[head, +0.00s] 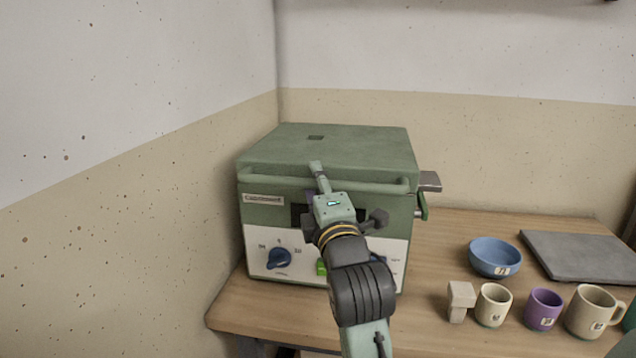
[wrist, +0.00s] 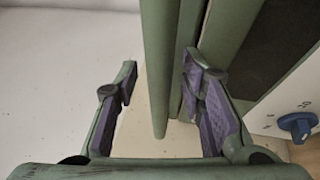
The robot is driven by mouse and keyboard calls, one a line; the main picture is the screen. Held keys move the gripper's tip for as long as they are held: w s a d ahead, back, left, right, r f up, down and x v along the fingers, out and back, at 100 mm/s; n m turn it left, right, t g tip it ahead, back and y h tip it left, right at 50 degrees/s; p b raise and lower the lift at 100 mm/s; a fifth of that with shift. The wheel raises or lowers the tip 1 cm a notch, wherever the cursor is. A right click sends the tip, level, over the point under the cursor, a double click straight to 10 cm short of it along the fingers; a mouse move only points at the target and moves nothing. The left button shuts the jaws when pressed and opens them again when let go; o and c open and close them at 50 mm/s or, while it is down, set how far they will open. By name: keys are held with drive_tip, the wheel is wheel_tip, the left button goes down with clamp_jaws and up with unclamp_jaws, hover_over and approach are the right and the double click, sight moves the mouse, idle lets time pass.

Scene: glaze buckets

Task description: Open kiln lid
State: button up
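The green kiln (head: 330,240) stands on the table in the corner, and its lid (head: 350,145) is down. The lid's long green handle bar (head: 260,179) runs across the top of the front and also shows in the wrist view (wrist: 158,50). My gripper (head: 318,172) is at the middle of the bar. In the wrist view its two purple-padded fingers (wrist: 160,72) are spread, with the bar between them in the picture. I see a gap on each side of the bar. My gripper and wrist hide part of the kiln's front panel.
Blue knobs (head: 279,258) sit on the white front panel. A wall is close on the kiln's left. To the right on the wooden table are a blue bowl (head: 495,257), a grey slab (head: 582,257), a beige block (head: 460,300) and several cups, including a purple one (head: 542,309).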

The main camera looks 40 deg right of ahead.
clamp_jaws()
idle(0.3)
idle(0.5)
